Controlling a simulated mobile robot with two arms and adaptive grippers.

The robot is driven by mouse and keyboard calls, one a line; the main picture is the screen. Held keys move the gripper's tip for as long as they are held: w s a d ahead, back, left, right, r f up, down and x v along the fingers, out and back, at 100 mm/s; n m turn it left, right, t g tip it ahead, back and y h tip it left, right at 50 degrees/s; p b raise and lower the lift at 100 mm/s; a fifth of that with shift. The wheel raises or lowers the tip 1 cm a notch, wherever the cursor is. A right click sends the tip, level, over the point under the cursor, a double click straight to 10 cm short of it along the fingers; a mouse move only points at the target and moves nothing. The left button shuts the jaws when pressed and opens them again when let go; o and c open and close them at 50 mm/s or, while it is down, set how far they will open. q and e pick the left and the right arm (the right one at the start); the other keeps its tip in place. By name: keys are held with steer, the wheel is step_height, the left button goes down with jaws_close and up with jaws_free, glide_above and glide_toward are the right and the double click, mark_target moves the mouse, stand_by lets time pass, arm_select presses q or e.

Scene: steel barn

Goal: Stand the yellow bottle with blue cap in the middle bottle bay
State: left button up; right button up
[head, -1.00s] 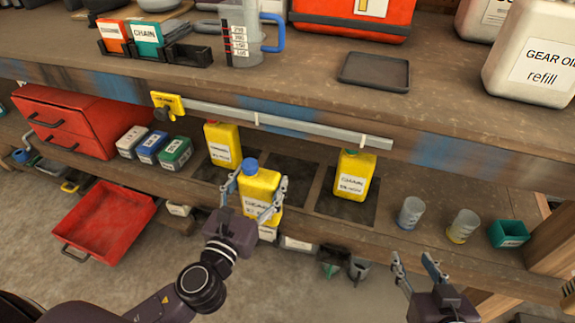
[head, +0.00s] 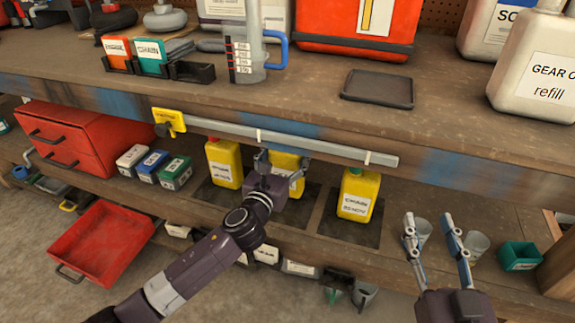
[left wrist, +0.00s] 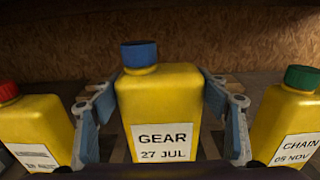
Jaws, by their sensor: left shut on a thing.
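The yellow bottle with blue cap (left wrist: 160,110) is upright in the left wrist view, with a label reading GEAR 27 JUL. My left gripper (left wrist: 160,105) has one finger on each side of it and is shut on it. In the head view the bottle (head: 289,162) is partly hidden by my left gripper (head: 281,166), and its cap cannot be made out. It is at the middle bottle bay (head: 294,209), between two other yellow bottles; whether its base touches the bay floor is hidden. My right gripper (head: 430,222) is open and empty at the lower right.
A red-capped yellow bottle (head: 223,163) stands in the left bay and a green-capped one (head: 357,195) in the right bay. A grey rail (head: 285,139) runs above the bay fronts. Cups (head: 475,245) and a green bin (head: 519,256) stand at the right.

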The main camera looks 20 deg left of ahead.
arm_select(q)
steer(key=f+b, duration=0.2)
steer(key=f, duration=0.1)
steer(key=shift+w, duration=0.2)
arm_select(e)
steer(key=s+r+t+y, duration=0.1)
steer(key=s+r+t, duration=0.1)
steer(key=r, duration=0.4)
steer(key=s+r+t+y, duration=0.1)
steer(key=s+r+t, duration=0.2)
steer(key=r, duration=0.3)
steer(key=shift+t, duration=0.9)
arm_select(q)
steer(key=shift+f+b, duration=0.1)
steer(key=shift+b, duration=0.2)
arm_select(e)
steer(key=shift+s+r, duration=0.1)
steer(key=shift+s, duration=0.1)
arm_select(q)
steer(key=o, duration=2.1)
steer(key=shift+f, duration=0.15)
